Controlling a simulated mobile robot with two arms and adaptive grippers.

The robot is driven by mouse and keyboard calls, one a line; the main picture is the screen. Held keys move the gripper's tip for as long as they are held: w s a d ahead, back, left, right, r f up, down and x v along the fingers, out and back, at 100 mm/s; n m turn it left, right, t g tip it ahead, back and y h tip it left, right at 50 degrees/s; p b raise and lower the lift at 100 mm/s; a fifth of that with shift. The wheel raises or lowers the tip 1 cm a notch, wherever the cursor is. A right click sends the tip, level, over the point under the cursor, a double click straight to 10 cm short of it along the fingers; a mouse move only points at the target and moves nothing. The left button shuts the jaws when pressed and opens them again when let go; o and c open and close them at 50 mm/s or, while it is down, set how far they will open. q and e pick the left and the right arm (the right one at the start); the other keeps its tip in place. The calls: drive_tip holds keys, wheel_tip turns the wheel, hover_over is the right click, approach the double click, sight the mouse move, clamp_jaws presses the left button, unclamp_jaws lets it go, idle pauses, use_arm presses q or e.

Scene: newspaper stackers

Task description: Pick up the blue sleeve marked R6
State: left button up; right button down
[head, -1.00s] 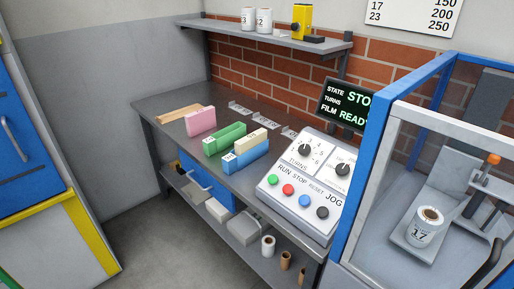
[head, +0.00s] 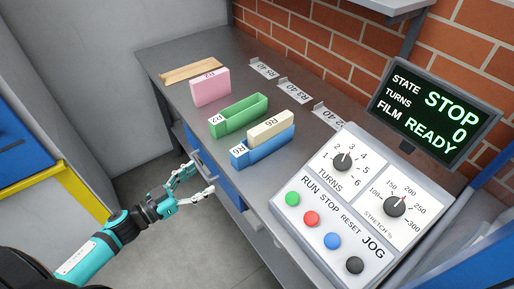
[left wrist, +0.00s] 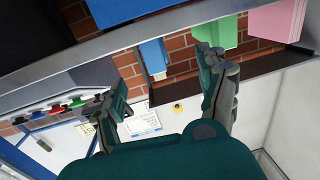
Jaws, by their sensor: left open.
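The blue sleeve (head: 264,147), its near end marked R6, lies on the grey bench in the head view. A cream block (head: 270,127) also marked R6 rises at its back; I cannot tell whether it is inside. My left gripper (head: 203,178) is open and empty, off the bench's front edge, to the left of the sleeve and lower in the picture, apart from it. In the left wrist view, which looks upside down, the blue sleeve (left wrist: 153,57) shows between the open fingers (left wrist: 165,80), beyond the bench edge. My right gripper is not in view.
A green sleeve (head: 238,114), a pink block (head: 209,87) and a wooden piece (head: 190,72) lie farther left on the bench. The control console (head: 340,200) stands to the right. The blue drawer (head: 215,172) with its handle is under the bench edge, near my gripper.

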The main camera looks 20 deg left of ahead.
sight(249, 148)
use_arm(q)
drive_tip(key=shift+m+h, duration=0.3)
drive_tip(key=shift+h, duration=0.2)
drive_tip(key=w+d, duration=0.2)
drive_tip(key=w+d+r, duration=0.1)
drive_tip(key=w+d, duration=0.1)
drive_tip(key=w+d+r+p, duration=0.1)
drive_tip(key=w, duration=0.1)
drive_tip(key=shift+w+d+r, duration=0.1)
drive_tip(key=shift+w+d, duration=0.25)
drive_tip(key=shift+d, duration=0.05)
drive_tip(key=x, duration=0.3)
drive_tip(key=shift+w+d, duration=0.15)
drive_tip(key=shift+w, duration=0.1)
drive_tip(key=p+x, duration=0.1)
drive_tip(key=x, duration=0.3)
drive_tip(key=shift+w+d, duration=0.1)
drive_tip(key=shift+d, duration=0.05)
drive_tip(key=shift+w+d, duration=0.25)
drive_tip(key=shift+w, duration=0.15)
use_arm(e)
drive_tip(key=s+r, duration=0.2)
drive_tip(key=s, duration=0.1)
use_arm(q)
drive_tip(key=c, duration=1.3)
drive_tip(key=shift+o, duration=0.2)
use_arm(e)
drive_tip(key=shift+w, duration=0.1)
